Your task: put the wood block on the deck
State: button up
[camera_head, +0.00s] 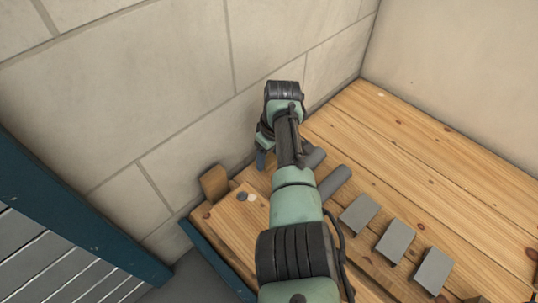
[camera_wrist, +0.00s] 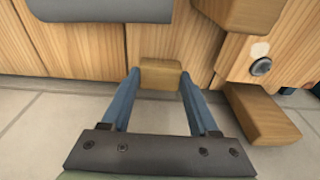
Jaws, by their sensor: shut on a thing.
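My gripper (camera_wrist: 160,76) is shut on a small wood block (camera_wrist: 161,74), held between the tips of its two blue fingers. In the wrist view the block overlaps the plank ends of the deck (camera_wrist: 75,50), where they meet the pale tiles. I cannot tell whether it touches the deck. In the head view my gripper (camera_head: 262,158) is at the deck's back edge, by the wall, and the held block is hidden. The plank deck (camera_head: 425,175) stretches to the right.
Another wood piece (camera_head: 214,183) is at the deck's left end; a dark round knob (camera_head: 242,196) is beside it. Grey cylinders (camera_head: 334,181) lie near my arm. Several grey plates (camera_head: 359,214) lie further right. A tiled wall (camera_head: 130,90) stands behind. The deck's far right is mostly clear.

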jog(key=shift+f+b, duration=0.8)
jog(key=shift+f, duration=0.25)
jog(key=shift+f, duration=0.2)
dwell(0.3)
jog(key=o, duration=1.4)
notch_tip(320, 180, up, 13)
jog(key=s+d+p, duration=0.1)
jog(key=p, duration=1)
jog(key=shift+s+d, duration=0.15)
jog(key=shift+f, duration=0.15)
